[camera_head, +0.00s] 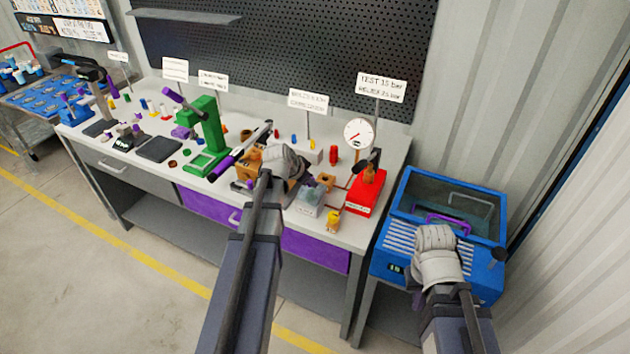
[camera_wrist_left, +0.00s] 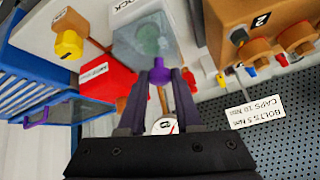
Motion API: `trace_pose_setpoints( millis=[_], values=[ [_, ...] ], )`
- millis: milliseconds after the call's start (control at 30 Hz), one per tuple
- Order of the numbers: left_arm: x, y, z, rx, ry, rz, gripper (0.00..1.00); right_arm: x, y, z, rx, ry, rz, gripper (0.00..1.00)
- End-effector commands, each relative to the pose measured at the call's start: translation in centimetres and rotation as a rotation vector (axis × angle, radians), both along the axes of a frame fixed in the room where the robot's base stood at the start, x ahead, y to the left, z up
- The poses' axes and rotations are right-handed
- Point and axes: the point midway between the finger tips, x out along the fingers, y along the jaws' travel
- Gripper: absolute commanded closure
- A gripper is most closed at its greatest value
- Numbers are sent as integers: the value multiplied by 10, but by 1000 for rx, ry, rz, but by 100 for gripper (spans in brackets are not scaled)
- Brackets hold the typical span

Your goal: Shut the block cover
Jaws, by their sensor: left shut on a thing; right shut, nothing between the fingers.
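A white block box (camera_head: 307,211), its label partly readable as "OCK", stands near the bench's front right. It also shows in the left wrist view (camera_wrist_left: 125,6). Its clear cover (camera_wrist_left: 140,38) has a purple knob (camera_wrist_left: 157,70). My left gripper (camera_head: 308,181) is shut on the knob, which sits between its fingertips in the left wrist view. The cover looks to lie over the box; I cannot tell whether it is fully seated. My right gripper (camera_head: 434,236) is shut and empty over the blue machine, its fingertips largely hidden by its wrist.
A red test stand (camera_head: 366,191) with a gauge (camera_head: 358,133) is just right of the box. A yellow part (camera_head: 333,221) is at the front edge, and an orange pump block (camera_wrist_left: 255,30) is close by. The blue machine (camera_head: 490,285) stands right of the bench.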

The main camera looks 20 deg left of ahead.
Motion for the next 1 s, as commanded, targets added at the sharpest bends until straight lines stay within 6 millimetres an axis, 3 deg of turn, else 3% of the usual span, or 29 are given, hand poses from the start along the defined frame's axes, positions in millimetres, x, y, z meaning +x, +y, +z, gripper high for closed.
trace_pose_setpoints(
  millis=[400,933,967,1000],
  values=[
    [-1,13,-11,-159,12,-5,100,0,0,-15,0,0,0,100],
    [-2,14,-11,-180,14,-5,100,0,0,-15,0,0,0,100],
    [-2,14,-11,-180,14,-5,66,0,0,-15,0,0,0,100],
    [-2,14,-11,-181,12,-4,61,0,0,-15,0,0,0,100]
  ],
)
